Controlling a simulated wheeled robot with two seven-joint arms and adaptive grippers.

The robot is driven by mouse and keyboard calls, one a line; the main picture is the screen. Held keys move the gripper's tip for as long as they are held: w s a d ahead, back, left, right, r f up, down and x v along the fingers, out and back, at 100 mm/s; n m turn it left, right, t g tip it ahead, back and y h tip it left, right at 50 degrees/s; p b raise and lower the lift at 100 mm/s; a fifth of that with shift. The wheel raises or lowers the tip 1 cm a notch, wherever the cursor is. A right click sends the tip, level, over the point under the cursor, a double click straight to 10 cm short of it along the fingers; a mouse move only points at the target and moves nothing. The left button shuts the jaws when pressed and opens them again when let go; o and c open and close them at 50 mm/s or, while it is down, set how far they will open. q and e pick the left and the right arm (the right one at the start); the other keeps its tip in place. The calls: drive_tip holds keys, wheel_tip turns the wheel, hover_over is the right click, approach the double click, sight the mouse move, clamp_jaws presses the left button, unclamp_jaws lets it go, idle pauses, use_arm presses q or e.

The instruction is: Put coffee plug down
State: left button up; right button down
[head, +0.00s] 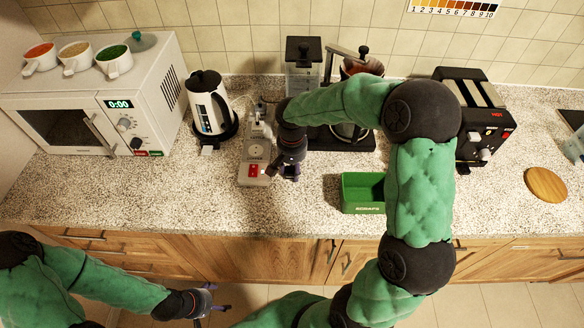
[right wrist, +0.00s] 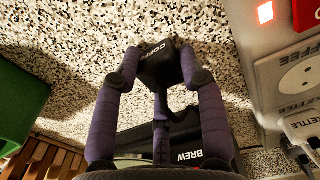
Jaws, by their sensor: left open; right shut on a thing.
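The coffee plug (right wrist: 158,65) is a black block with white lettering. In the right wrist view it sits between the fingertips of my right gripper (head: 288,170), which is shut on it. In the head view the gripper is just right of the power strip (head: 257,145), over the counter, and the plug cannot be made out there. In the right wrist view the strip (right wrist: 268,70) is apart from the plug, to its right. I cannot tell whether the plug touches the counter. My left gripper (head: 212,299) is open and empty, low in front of the cabinets.
The coffee maker (head: 303,70) stands behind, partly hidden by my right arm. A green scraps bin (head: 362,209) is to the right, a kettle (head: 208,105) to the left. The kettle plug (right wrist: 302,126) is at the strip. The speckled counter (head: 305,215) is clear in front.

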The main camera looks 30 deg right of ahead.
sight(292, 170)
drive_tip(key=shift+f, duration=0.1)
drive_tip(key=c, duration=0.7)
unclamp_jaws()
drive_tip(key=shift+r, duration=0.35)
wheel_tip(292, 170, up, 13)
drive_tip(key=p, duration=0.4)
drive_tip(key=shift+f, duration=0.2)
